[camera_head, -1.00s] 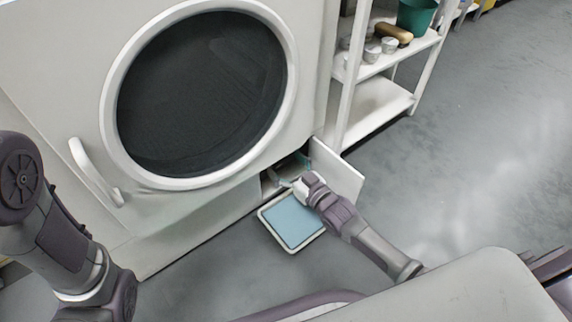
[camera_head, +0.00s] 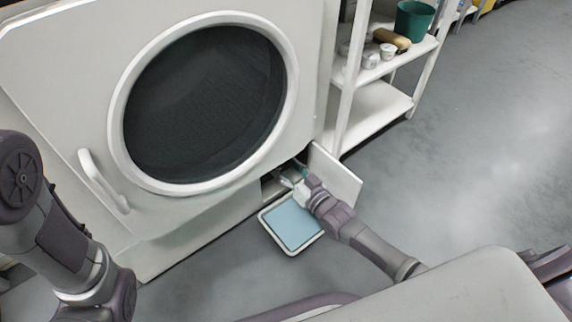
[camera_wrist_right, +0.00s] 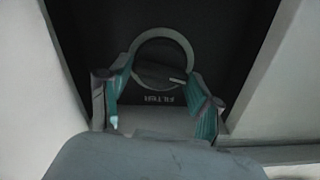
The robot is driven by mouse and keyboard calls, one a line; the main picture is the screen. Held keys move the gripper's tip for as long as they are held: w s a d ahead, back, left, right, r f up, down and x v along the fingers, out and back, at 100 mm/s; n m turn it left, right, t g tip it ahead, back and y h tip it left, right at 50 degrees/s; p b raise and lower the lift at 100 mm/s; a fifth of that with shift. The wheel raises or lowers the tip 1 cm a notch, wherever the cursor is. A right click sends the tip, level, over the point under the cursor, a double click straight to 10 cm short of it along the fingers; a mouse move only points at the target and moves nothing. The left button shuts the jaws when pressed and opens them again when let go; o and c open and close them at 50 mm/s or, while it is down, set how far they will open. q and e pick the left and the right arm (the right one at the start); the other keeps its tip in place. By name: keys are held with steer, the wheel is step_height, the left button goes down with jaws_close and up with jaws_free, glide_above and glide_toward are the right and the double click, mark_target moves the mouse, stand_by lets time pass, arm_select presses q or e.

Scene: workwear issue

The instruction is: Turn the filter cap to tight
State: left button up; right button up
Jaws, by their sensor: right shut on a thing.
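The filter cap (camera_wrist_right: 160,62) shows in the right wrist view as a dark round face with a grey ring and a short light bar at its lower right. The word FILTER appears upside down below it. My right gripper (camera_wrist_right: 160,75) is shut on the cap, one teal-padded finger on each side. In the head view my right gripper (camera_head: 291,179) reaches into the low opening of the big machine (camera_head: 222,199), where the cap is too hidden to make out. My left gripper is out of view; only my left arm shows.
A small open flap door (camera_head: 336,178) stands right of the opening. A pale blue tray with a white rim (camera_head: 268,232) lies on the floor below. A white shelf rack (camera_head: 375,112) with a green bucket (camera_head: 414,20) stands right of the machine. The floor farther right is clear.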

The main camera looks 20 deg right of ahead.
steer(key=m+p, duration=0.1)
steer(key=m, duration=0.1)
steer(key=shift+m, duration=0.4)
steer(key=m, duration=0.3)
steer(key=shift+m+p, duration=0.3)
steer(key=shift+p, duration=0.1)
steer(key=m, duration=0.3)
steer(key=shift+d+f+m, duration=0.1)
steer(key=shift+f+m, duration=0.05)
steer(key=shift+m, duration=0.15)
steer(key=m, duration=0.4)
steer(key=shift+m+b, duration=0.4)
steer(key=o, duration=1.1)
steer(key=v, duration=1.2)
